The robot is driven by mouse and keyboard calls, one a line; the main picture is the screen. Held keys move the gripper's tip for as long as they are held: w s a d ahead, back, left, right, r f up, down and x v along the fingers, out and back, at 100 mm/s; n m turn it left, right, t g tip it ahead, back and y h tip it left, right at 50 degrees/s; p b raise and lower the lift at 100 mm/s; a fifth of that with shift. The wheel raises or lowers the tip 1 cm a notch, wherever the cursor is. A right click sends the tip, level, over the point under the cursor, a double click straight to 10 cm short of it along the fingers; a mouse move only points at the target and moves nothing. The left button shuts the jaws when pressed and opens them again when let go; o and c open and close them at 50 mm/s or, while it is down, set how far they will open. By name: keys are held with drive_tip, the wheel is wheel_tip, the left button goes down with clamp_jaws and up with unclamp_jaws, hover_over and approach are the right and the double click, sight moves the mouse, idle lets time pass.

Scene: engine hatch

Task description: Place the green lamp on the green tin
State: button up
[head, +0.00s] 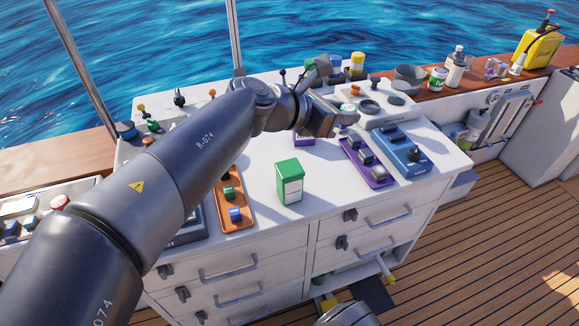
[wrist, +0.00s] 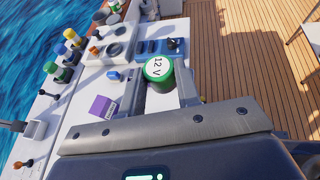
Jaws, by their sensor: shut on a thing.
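A green-rimmed round piece with "12 V" on its pale face, which I take for the green lamp, sits between my gripper's fingers (wrist: 160,95) in the wrist view (wrist: 158,69). My gripper (head: 342,116) is shut on it above the back right of the white worktop; its green rim shows small in the head view (head: 348,107). The green tin (head: 289,182), a box with a green top and pale label, stands upright near the worktop's front edge. It is apart from my gripper, to its lower left. I cannot make it out in the wrist view.
An orange tray (head: 235,206) with coloured blocks lies left of the tin. A purple tray (head: 366,163) and a blue switch box (head: 402,152) lie to its right. A purple block (wrist: 102,107) and several jars stand farther back. The worktop around the tin is clear.

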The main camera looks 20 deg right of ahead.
wheel_tip(320, 180, down, 4)
hover_over(283, 170)
wheel_tip(283, 170, down, 8)
drive_tip(key=shift+r, duration=0.1)
drive_tip(key=shift+f, duration=2.1)
drive_tip(key=shift+f, duration=0.1)
drive_tip(key=o, duration=1)
drive_tip(key=shift+c, duration=0.2)
drive_tip(key=v, duration=1.2)
